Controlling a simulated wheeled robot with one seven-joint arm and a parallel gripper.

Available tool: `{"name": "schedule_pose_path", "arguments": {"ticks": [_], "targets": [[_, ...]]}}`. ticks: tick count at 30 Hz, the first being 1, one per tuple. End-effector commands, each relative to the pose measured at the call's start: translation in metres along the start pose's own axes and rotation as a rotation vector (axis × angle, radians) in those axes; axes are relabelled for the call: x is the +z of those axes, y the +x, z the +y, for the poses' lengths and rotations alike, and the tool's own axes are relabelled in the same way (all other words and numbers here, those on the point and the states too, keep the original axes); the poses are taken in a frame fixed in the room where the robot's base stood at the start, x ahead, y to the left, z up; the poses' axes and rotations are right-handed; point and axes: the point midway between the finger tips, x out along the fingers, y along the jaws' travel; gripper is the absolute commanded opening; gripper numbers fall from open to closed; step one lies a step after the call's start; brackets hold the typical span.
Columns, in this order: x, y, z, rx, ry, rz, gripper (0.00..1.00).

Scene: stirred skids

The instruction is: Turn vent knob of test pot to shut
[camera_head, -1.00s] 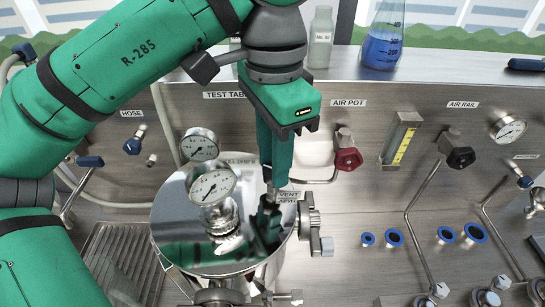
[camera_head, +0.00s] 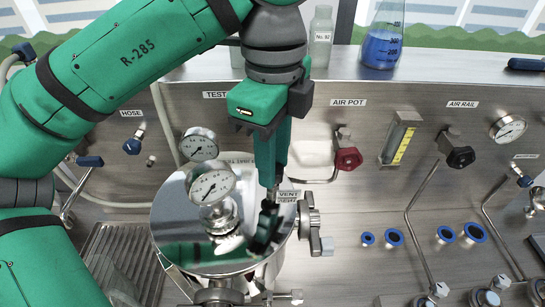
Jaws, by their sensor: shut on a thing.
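The test pot is a steel vessel with a shiny round lid (camera_head: 175,225), at the lower middle of the head view. My gripper (camera_head: 271,193) points straight down at the right part of the lid, next to the VENT label (camera_head: 288,195). Its fingers are shut on the vent knob, which is mostly hidden by the fingertips. How far the knob is turned cannot be seen. The lid mirrors the green hand.
A clamp handle (camera_head: 315,226) is at the lid's right edge. A red AIR POT knob (camera_head: 347,159) sits on the panel to the right. A blue-filled flask (camera_head: 383,40) stands on the shelf.

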Motion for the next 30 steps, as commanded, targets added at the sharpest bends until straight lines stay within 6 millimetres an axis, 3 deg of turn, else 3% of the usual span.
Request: {"name": "schedule_pose_path", "arguments": {"ticks": [12,28,29,30], "targets": [[0.0005,-0.0012,-0.0007,-0.004,0.182,-0.001,0.04],[0.0015,-0.0007,0.0007,-0.002,0.205,0.000,0.05],[0.0015,-0.0007,0.0007,-0.002,0.205,0.000,0.29],[0.0016,-0.0006,0.0007,-0.002,0.205,0.000,0.39]]}}
